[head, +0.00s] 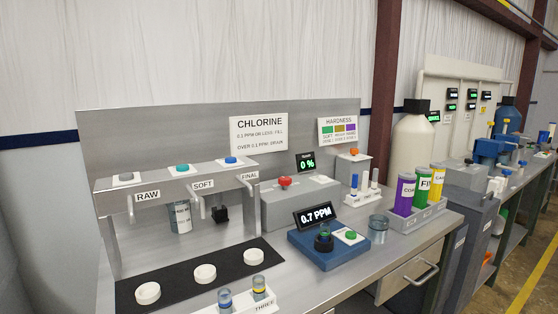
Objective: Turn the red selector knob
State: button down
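The red knob (284,182) sits on top of a grey box (291,208) at the middle of the bench, right of the tap rack. Which way the knob points is too small to tell. A small display (306,163) reading 0 % stands behind the box. A second, pale control that I cannot identify lies on the box, right of the knob. My gripper is not in view, and nothing is touching the knob.
A tap rack (172,179) labelled RAW, SOFT and FINAL stands at left, above a black mat (180,285) with white rings. A blue meter (327,246) reads 0.7 PPM in front of the box. A vial rack (238,304) and coloured bottles (420,192) stand nearby.

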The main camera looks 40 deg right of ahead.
aim_at(285, 181)
jog(key=i+l, duration=0.15)
jog(key=l, duration=0.25)
jog(key=i+l, duration=0.2)
jog(key=l, duration=0.2)
jog(key=i+l, duration=0.15)
jog(key=l, duration=0.25)
